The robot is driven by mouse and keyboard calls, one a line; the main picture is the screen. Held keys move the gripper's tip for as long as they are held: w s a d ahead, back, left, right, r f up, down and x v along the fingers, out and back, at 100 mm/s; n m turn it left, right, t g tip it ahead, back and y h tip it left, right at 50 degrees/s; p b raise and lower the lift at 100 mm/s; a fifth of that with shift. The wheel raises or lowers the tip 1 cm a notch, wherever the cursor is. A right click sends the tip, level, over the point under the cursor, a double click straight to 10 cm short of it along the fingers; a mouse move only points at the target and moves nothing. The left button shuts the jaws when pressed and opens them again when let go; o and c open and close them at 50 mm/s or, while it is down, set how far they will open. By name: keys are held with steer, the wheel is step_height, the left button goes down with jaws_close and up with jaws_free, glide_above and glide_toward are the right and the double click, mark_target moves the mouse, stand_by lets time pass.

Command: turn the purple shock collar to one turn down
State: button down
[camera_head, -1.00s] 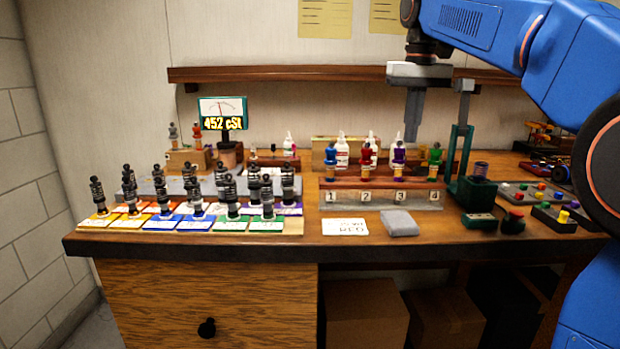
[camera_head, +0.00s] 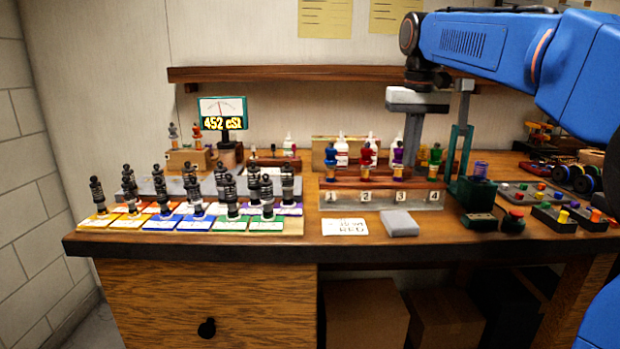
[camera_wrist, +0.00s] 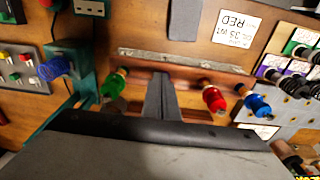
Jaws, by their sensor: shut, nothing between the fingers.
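The purple shock (camera_head: 398,154) stands upright in the rack (camera_head: 440,198) above the label 3, between the red and green shocks. My gripper (camera_head: 411,166) is shut and empty, its fingers pointing down just to the right of the purple shock in the head view. I cannot tell whether they touch it. In the wrist view the shut fingers (camera_wrist: 160,80) lie between the green shock (camera_wrist: 112,85) and the red shock (camera_wrist: 214,98), and the purple shock is hidden there. The purple collar's turn position is too small to read.
A blue shock (camera_head: 330,158) stands at the rack's left end. A green press stand (camera_head: 460,160) with a coil is close on the right. A grey block (camera_head: 399,223) and a card (camera_head: 345,227) lie in front. Several black shocks stand on coloured cards at left.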

steer(key=shift+w+a, duration=0.1)
steer(key=shift+w, duration=0.05)
stand_by(0.3)
steer(key=shift+a, duration=1.2)
stand_by(0.7)
steer(key=shift+s+a, duration=0.1)
steer(key=shift+s, duration=0.25)
step_height(320, 180, up, 6)
steer(key=w, duration=0.1)
stand_by(0.3)
